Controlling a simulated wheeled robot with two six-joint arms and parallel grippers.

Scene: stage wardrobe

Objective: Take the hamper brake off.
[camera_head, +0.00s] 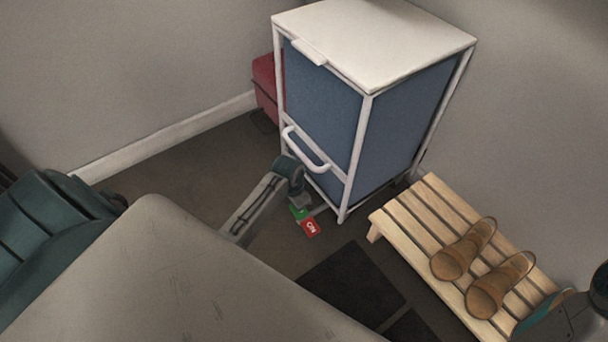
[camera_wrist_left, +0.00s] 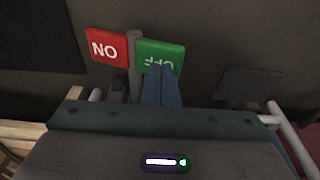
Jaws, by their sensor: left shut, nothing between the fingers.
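The hamper (camera_head: 325,110) has a white frame, a white lid and blue panels, and stands against the wall. At its foot is the brake pedal, with a red ON pad (camera_head: 311,227) and a green OFF pad (camera_head: 298,212). In the left wrist view the red pad (camera_wrist_left: 108,47) is left of a grey post and the green pad (camera_wrist_left: 167,54) right of it. My left gripper (camera_wrist_left: 162,72) is shut and empty, its blue fingertips over the near edge of the green pad. I cannot tell if they touch.
A white handle (camera_head: 306,152) sticks out of the hamper's front. A slatted wooden rack (camera_head: 408,215) with brown shoes (camera_head: 466,252) stands to the right. A red box (camera_head: 265,80) is behind the hamper. A dark mat (camera_head: 352,283) lies on the floor.

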